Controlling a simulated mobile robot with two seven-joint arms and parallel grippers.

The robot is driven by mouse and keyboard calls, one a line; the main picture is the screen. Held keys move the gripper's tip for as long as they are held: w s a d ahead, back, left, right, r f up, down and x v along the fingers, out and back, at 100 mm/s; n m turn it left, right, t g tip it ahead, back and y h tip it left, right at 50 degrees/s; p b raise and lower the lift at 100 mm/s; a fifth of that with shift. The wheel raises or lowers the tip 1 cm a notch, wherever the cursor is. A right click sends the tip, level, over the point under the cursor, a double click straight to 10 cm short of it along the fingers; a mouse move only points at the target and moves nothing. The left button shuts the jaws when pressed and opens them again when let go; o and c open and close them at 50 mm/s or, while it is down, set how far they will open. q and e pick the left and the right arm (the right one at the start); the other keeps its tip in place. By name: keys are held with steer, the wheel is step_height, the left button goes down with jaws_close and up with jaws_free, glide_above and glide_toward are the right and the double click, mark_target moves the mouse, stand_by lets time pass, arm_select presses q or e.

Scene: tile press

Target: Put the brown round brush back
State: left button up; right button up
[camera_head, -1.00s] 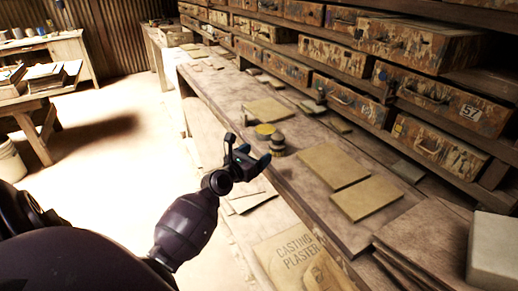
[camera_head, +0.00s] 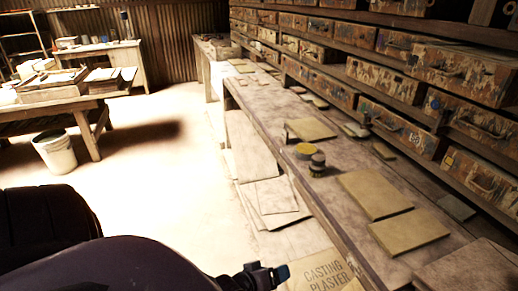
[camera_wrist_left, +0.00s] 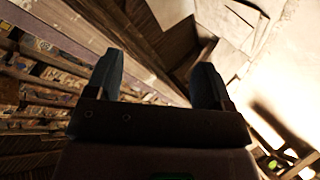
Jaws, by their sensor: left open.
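A small dark round object with a knob-like top (camera_head: 317,164) stands on the workbench (camera_head: 285,125); it may be the brown round brush, but it is too small to tell. A yellow-topped round item (camera_head: 306,150) stands right behind it. My left gripper (camera_head: 265,276) is low at the bottom edge of the head view, in front of the bench and well apart from these objects. In the left wrist view its two fingers (camera_wrist_left: 158,80) are spread with nothing between them. My right gripper is not in view.
Flat tan tiles (camera_head: 374,193) lie on the bench to the right of the round objects. Worn drawers (camera_head: 400,127) line the wall behind. A casting plaster bag (camera_head: 325,272) is below the bench front. A white bucket (camera_head: 55,152) stands left on open floor.

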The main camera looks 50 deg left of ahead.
arm_select(q)
steer(key=s+d+f+m+g, duration=0.1)
steer(key=s+d+m, duration=0.3)
steer(key=s+m, duration=0.4)
steer(key=shift+s+d+f+m, duration=0.2)
steer(key=shift+f+m, duration=0.6)
steer(key=shift+m, duration=0.2)
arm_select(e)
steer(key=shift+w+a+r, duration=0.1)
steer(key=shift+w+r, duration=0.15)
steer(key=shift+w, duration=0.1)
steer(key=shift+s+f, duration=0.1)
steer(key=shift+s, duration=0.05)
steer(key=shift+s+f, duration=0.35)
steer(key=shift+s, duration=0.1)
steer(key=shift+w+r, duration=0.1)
